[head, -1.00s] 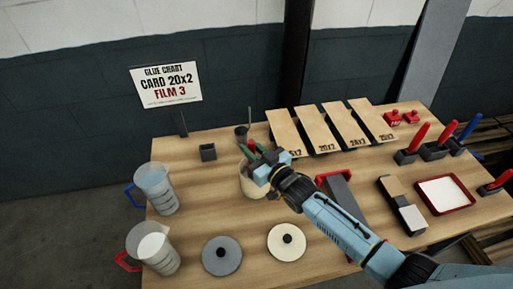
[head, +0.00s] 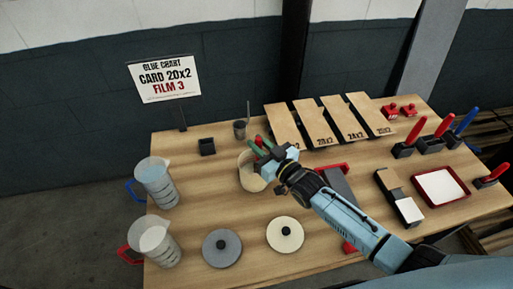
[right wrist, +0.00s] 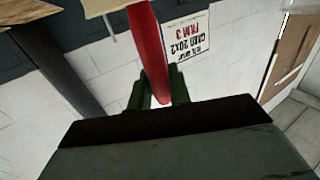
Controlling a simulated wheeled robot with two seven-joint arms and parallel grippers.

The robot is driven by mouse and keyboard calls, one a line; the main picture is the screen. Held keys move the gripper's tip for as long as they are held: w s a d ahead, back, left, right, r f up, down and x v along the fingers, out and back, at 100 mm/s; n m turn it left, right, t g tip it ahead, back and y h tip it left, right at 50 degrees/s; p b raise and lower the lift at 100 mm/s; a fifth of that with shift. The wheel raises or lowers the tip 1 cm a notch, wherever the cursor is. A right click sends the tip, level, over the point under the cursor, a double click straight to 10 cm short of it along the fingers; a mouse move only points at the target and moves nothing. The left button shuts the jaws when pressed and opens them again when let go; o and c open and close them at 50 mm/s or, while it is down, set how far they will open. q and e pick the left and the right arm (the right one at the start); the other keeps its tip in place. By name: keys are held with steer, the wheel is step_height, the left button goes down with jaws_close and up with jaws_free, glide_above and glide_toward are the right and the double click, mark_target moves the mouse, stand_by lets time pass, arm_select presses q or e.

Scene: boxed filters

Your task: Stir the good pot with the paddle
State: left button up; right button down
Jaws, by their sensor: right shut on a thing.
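A cream pot (head: 250,180) stands open on the table, left of the middle, partly hidden by my right gripper. My right gripper (head: 263,148) is at the pot's upper right, over its rim, with green fingers shut on the red handle of a paddle. The red paddle (right wrist: 148,50) runs between the fingers in the right wrist view. Its lower end is hidden in the head view, so I cannot tell how deep it sits in the pot. My left gripper is in neither view.
A grey lid (head: 221,250) and a cream lid (head: 286,226) lie in front of the pot. Two measuring jugs (head: 157,185) stand at left. A small grey cup (head: 240,132) and a black box (head: 207,147) are behind. Cards (head: 284,126), paddle holders and a red-rimmed tray (head: 465,200) fill the right.

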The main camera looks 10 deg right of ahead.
steer(key=shift+w+a, duration=0.2)
steer(key=shift+w, duration=0.3)
steer(key=shift+s+p, duration=0.55)
steer(key=shift+s, duration=0.4)
steer(key=shift+w+d, duration=0.2)
steer(key=shift+w, duration=0.25)
steer(key=shift+a+r, duration=0.1)
steer(key=shift+a, duration=0.6)
step_height(320, 180, up, 8)
steer(key=p, duration=0.2)
steer(key=shift+r+p, duration=0.25)
steer(key=shift+p, duration=0.1)
stand_by(0.4)
